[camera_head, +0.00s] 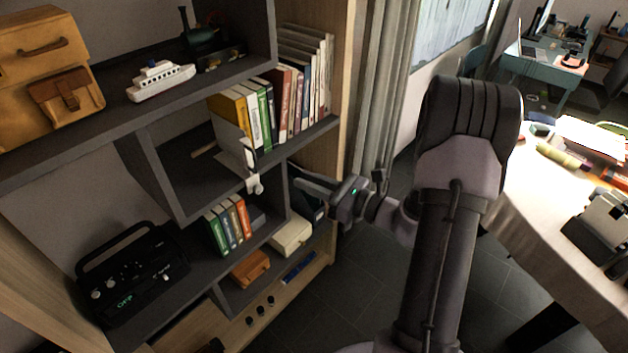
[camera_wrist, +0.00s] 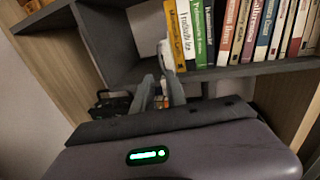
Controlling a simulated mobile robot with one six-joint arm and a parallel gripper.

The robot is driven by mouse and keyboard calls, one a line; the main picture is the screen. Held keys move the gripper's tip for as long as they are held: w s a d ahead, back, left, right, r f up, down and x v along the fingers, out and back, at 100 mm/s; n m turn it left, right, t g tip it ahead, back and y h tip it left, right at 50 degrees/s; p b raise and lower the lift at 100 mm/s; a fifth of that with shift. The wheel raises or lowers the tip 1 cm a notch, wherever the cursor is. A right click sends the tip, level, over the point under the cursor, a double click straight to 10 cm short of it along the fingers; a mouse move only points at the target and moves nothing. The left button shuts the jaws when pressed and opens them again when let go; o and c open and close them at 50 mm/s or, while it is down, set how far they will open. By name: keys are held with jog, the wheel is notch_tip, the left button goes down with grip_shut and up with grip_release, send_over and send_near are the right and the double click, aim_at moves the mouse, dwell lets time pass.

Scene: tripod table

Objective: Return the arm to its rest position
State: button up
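My arm (camera_head: 440,260) rises from the bottom of the head view and bends at a large dark joint. Its forearm end reaches left toward the bookshelf (camera_head: 180,215). My gripper (camera_head: 298,180) is at the shelf's front, level with the middle compartments and below the upper book row. In the wrist view my gripper (camera_wrist: 161,85) shows two dark fingers with a gap between them. Books show through that gap, and nothing is held. Whether the fingers touch the shelf cannot be told.
A white object (camera_head: 253,184) hangs near the shelf edge, left of my gripper. Upright books (camera_head: 290,95) stand above, and a small book group (camera_head: 228,225) below. A black radio (camera_head: 130,275) sits lower left. A cloth-covered table (camera_head: 535,205) stands right of my arm. Open floor (camera_head: 345,290) lies between.

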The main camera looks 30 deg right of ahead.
jog(key=shift+v, duration=0.8)
jog(key=shift+a, duration=0.1)
